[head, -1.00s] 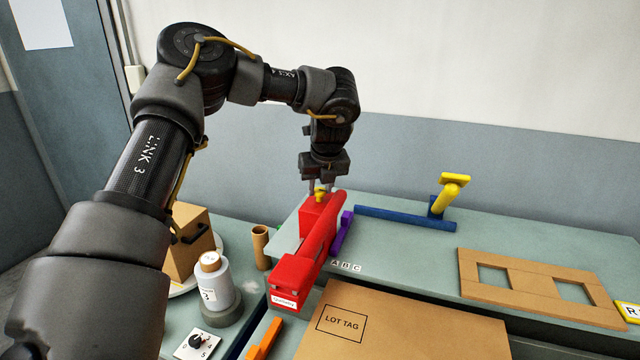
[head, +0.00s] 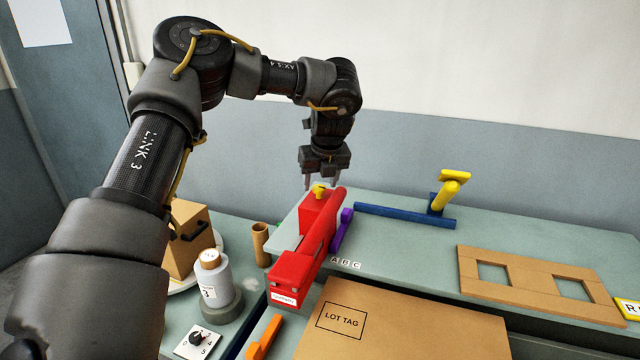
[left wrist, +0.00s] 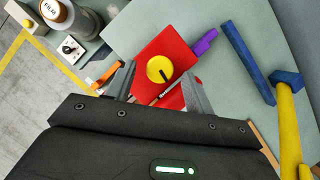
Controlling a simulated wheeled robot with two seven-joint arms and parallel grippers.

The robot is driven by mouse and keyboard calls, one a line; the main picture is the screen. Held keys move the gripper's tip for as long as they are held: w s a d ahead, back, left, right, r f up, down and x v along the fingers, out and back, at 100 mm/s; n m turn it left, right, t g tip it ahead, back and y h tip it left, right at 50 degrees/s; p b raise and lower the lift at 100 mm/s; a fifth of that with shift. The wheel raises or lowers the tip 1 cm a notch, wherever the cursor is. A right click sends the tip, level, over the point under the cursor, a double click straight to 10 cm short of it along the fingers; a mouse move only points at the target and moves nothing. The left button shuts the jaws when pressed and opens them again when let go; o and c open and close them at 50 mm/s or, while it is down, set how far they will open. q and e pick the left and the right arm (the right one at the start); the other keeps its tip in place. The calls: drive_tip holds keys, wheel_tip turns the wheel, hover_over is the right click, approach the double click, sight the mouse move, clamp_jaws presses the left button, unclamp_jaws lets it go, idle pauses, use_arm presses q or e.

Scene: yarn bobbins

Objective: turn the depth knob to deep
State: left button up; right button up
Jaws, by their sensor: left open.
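A yellow round knob (head: 319,190) with a dark pointer line sits on the far end of a red machine (head: 318,230). In the left wrist view the knob (left wrist: 157,66) appears between my fingers, its line pointing to the lower right. No depth markings are readable on the red machine (left wrist: 140,60). My left gripper (head: 321,184) is open, pointing down just above the knob, its fingertips apart from it as far as I can tell. It also shows in the left wrist view (left wrist: 160,74), empty. My right gripper is not in view.
A purple piece (head: 341,231) lies right beside the red machine. A blue bar (head: 400,217) with a yellow handle (head: 446,195) and a cardboard frame (head: 535,284) lie to the right.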

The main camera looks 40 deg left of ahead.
use_arm(q)
drive_tip(key=v, duration=0.3)
drive_tip(key=shift+d+r, duration=0.15)
drive_tip(key=shift+r, duration=0.15)
drive_tip(key=p+v, duration=0.4)
drive_tip(key=v, duration=0.2)
